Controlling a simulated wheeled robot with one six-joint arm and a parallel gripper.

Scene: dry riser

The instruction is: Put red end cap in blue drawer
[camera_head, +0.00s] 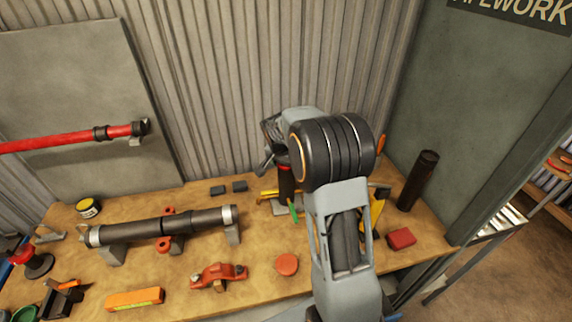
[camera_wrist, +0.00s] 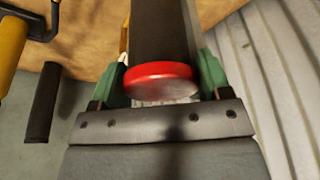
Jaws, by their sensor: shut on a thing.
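The red end cap (camera_head: 284,167) sits at the top end of an upright black pipe (camera_head: 287,184), partly hidden by my arm. In the wrist view the red cap (camera_wrist: 160,78) is a round disc at the near end of the dark pipe (camera_wrist: 163,30). My gripper (camera_wrist: 162,66) has its green fingers on either side of the cap and is shut on it. The cap appears to be still against the pipe's end.
A flat red disc (camera_head: 287,264) and a red box (camera_head: 401,238) lie on the wooden bench (camera_head: 260,290). A black horizontal pipe (camera_head: 160,227) on supports is left of centre. A dark upright cylinder (camera_head: 418,181) stands at the right. Corrugated wall is close behind.

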